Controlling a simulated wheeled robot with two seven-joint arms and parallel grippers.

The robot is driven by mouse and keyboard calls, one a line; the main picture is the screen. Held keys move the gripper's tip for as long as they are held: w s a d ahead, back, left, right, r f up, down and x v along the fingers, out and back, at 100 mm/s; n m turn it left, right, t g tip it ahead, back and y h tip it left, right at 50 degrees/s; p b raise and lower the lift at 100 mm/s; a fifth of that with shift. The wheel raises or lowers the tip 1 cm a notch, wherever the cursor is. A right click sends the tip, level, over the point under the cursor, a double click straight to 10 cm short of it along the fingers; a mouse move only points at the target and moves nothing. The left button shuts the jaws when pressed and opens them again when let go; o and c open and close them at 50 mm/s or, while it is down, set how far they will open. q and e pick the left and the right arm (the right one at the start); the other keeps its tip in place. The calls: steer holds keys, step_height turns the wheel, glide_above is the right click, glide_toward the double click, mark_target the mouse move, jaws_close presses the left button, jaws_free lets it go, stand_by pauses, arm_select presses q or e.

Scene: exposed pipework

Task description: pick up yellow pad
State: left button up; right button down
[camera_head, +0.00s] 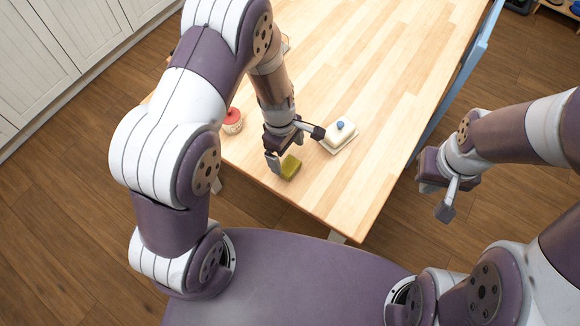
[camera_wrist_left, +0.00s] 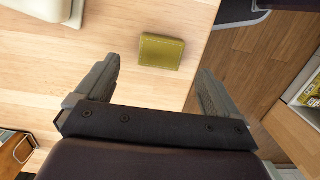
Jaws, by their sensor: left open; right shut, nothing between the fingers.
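The yellow pad (camera_head: 291,167) is a small olive-yellow block lying on the wooden table near its front edge. In the left wrist view the pad (camera_wrist_left: 161,52) lies flat, ahead of the fingertips and roughly between their lines. My left gripper (camera_head: 296,148) is open above the table, close over the pad; nothing is between its fingers. In the left wrist view the left gripper's two fingers (camera_wrist_left: 157,88) are spread wide on either side. My right gripper (camera_head: 446,199) is shut and empty, out past the table's right edge over the floor.
A white butter dish (camera_head: 339,137) with a blue knob stands just right of my left gripper. A jar with a red lid (camera_head: 233,121) stands to the left. The wooden table (camera_head: 375,80) is clear toward the back and right. White cabinets (camera_head: 60,50) line the left.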

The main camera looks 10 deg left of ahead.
mark_target(290, 166)
arm_select(q)
steer(key=f, duration=0.4)
steer(key=shift+s+d+f, duration=0.15)
steer(key=shift+s+f, duration=0.05)
steer(key=shift+f, duration=0.1)
steer(key=shift+d+f, duration=0.15)
steer(key=shift+f, duration=0.25)
steer(key=c, duration=1.2)
steer(key=shift+r, duration=0.1)
steer(key=shift+r, duration=0.5)
step_height(290, 166, up, 3)
steer(key=shift+w+r, duration=0.1)
steer(key=s+d+r, duration=0.2)
steer(key=s, duration=0.1)
steer(key=s+d+r, duration=0.2)
steer(key=s+d, duration=0.1)
steer(key=s+d+r+p, duration=0.1)
steer(key=s+d+r, duration=0.1)
steer(key=s, duration=0.1)
steer(key=shift+s+d+r, duration=0.1)
steer(key=shift+d+r, duration=0.1)
steer(key=shift+r, duration=0.2)
